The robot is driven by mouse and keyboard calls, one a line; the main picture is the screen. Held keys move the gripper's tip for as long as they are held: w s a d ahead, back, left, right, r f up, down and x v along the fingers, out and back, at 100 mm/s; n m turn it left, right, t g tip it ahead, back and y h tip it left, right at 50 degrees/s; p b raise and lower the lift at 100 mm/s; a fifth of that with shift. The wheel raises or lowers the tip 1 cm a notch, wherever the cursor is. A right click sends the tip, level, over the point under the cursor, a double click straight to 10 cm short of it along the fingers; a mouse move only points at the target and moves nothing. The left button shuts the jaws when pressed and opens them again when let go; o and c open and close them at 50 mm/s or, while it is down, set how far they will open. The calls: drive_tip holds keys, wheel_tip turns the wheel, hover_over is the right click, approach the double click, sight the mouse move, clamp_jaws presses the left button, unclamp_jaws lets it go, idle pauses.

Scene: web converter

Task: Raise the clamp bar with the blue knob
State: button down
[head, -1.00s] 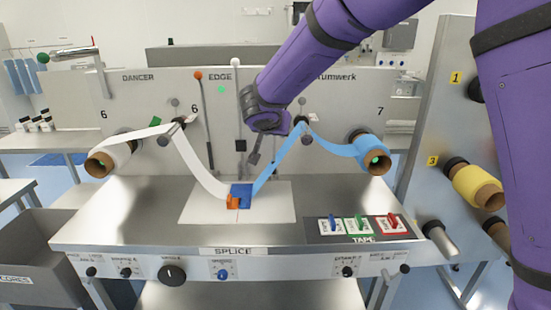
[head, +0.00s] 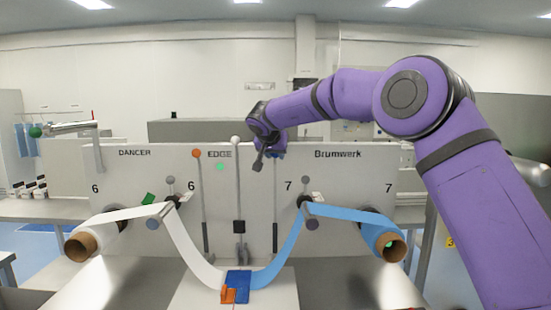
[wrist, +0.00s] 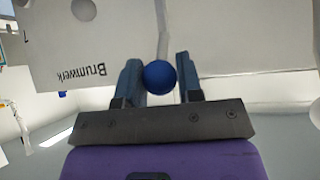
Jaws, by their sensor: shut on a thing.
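The blue knob (wrist: 159,77) shows in the wrist view between the two fingers of my gripper (wrist: 160,82), which is shut on it. In the head view my gripper (head: 268,155) is at the upper edge of the panel, right of the EDGE label, and hides most of the knob. A thin upright rod (head: 275,210) runs down the panel below my gripper.
An orange-knobbed rod (head: 196,153) and a white-knobbed rod (head: 236,140) stand left of my gripper. The white web (head: 185,240) and blue web (head: 289,253) hang from rollers to a blue block (head: 238,280) with an orange piece (head: 227,296). Space above the panel is clear.

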drive_tip(key=shift+w, duration=0.45)
drive_tip(key=shift+r, duration=0.15)
drive_tip(key=c, duration=0.8)
unclamp_jaws()
drive_tip(key=shift+w, duration=0.25)
drive_tip(key=shift+s, duration=0.1)
drive_tip(key=v, duration=1)
drive_tip(key=shift+s+a+r, duration=0.1)
drive_tip(key=shift+s+r, duration=0.1)
